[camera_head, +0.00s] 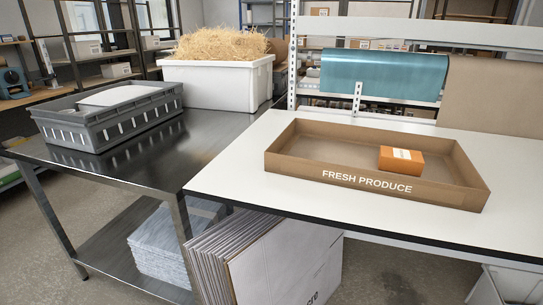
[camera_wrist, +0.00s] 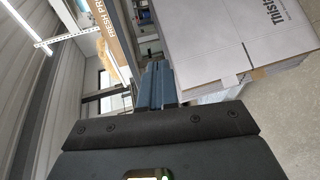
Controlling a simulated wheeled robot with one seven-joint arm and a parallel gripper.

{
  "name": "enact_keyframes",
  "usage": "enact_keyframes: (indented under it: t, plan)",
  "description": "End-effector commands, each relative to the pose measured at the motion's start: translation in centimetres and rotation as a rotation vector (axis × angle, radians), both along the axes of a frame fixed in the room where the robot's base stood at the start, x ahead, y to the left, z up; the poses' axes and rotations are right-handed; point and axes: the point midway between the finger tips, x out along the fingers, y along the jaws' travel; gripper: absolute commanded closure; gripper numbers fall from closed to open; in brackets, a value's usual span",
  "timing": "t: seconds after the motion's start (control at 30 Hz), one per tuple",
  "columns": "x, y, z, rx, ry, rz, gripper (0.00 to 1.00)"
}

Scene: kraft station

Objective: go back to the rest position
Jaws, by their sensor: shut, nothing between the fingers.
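My gripper (camera_wrist: 157,80) shows only in the wrist view, with its two bluish fingers together and nothing between them. It is in free space, apart from the table, beside large printed flat cartons (camera_wrist: 235,45) that fill the right of that view. In the head view no part of my arm or gripper shows. A brown cardboard tray (camera_head: 305,172) marked FRESH PRODUCE stands on the white table (camera_head: 235,180), with a small orange box (camera_head: 401,160) inside, right of its middle. The tray's lettered side also shows in the wrist view (camera_wrist: 104,20).
A steel table (camera_head: 165,172) at left bears a grey crate (camera_head: 115,128) and a white bin (camera_head: 215,85) of straw. Flat cartons (camera_head: 285,265) lean below the white table. A teal roll (camera_head: 385,72) sits on the rack behind. The white table's front left is bare.

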Motion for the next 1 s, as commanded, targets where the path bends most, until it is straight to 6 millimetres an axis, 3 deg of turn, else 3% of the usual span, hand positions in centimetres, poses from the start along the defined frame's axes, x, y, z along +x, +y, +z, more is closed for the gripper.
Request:
enact_keyframes:
  t: [0.03,0.2,0.5,0.73,1.0]
  plan:
    - [-2.5,0.0,0.0,0.113,0.012,-0.016,1.0]
    - [-9.1,-0.3,1.3,0.513,0.025,-0.091,1.0]
    - [-18.6,-1.5,6.4,1.179,0.028,-0.266,1.0]
    - [-21.9,-2.4,9.7,1.484,0.008,-0.36,1.0]
    - [-22.4,-2.6,10.2,1.536,0.005,-0.377,1.0]
